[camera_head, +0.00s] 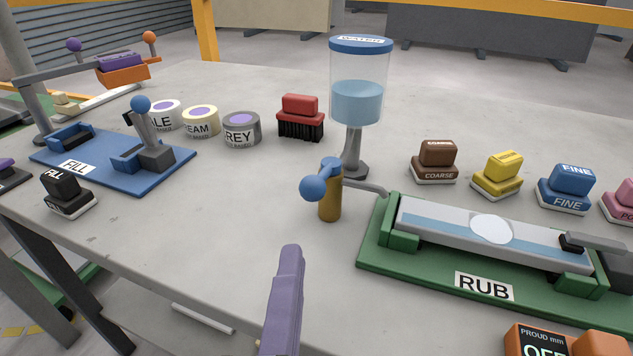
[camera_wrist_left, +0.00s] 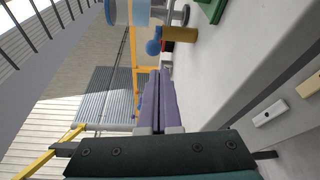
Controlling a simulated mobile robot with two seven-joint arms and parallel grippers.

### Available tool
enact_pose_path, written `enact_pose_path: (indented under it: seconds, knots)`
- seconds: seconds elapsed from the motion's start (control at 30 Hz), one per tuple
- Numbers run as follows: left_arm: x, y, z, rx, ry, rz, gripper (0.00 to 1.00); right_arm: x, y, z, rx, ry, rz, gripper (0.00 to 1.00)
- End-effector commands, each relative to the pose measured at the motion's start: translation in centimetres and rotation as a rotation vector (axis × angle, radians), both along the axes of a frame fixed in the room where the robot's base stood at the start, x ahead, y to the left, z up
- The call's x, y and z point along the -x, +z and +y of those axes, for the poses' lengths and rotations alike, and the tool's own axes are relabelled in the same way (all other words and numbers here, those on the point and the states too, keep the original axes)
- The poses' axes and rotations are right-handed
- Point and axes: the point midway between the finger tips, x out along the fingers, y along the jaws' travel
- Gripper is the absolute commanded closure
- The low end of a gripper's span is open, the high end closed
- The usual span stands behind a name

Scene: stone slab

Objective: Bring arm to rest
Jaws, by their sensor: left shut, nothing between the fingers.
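My left gripper (camera_head: 290,250) shows as pale purple fingers at the bottom middle of the head view, near the front edge of the grey stone table (camera_head: 230,215). In the left wrist view the two purple fingers of my left gripper (camera_wrist_left: 160,75) lie together, shut and empty. They touch no object that I can see. My right gripper is in neither view.
A brass tap with a blue knob (camera_head: 316,187) and a water tank (camera_head: 358,95) stand beyond the gripper. A green RUB fixture (camera_head: 420,262) is at right, with several labelled blocks behind. A blue FILL board (camera_head: 112,165) is at left.

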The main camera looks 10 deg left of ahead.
Motion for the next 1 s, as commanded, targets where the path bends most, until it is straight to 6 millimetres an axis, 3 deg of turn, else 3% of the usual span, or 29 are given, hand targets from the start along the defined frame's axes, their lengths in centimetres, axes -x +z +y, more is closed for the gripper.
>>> enact_pose_path:
  seconds: [0.17, 0.27, 0.43, 0.57, 0.67, 0.77, 1.0]
  knots:
    - [-0.1, 0.2, 0.0, -0.006, -0.007, -0.001, 1.0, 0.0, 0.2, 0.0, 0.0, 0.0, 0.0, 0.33]
    - [-0.4, 1.5, -0.6, -0.054, -0.071, 0.001, 1.0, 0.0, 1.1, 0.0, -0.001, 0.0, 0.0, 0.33]
    - [-0.8, 5.6, -2.8, -0.33, -0.366, 0.028, 1.0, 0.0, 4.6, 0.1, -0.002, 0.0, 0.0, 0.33]
    - [0.7, 7.3, -3.3, -0.663, -0.642, 0.105, 1.0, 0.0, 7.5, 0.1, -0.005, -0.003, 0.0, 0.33]
    - [2.8, 7.6, -1.9, -0.922, -0.833, 0.211, 1.0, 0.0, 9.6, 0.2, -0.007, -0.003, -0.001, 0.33]
    - [5.2, 7.7, 1.1, -1.15, -0.991, 0.347, 1.0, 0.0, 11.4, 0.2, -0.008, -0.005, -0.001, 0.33]
    - [11.2, 10.0, 10.1, -1.499, -1.249, 0.722, 1.0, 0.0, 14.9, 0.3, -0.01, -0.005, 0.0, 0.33]
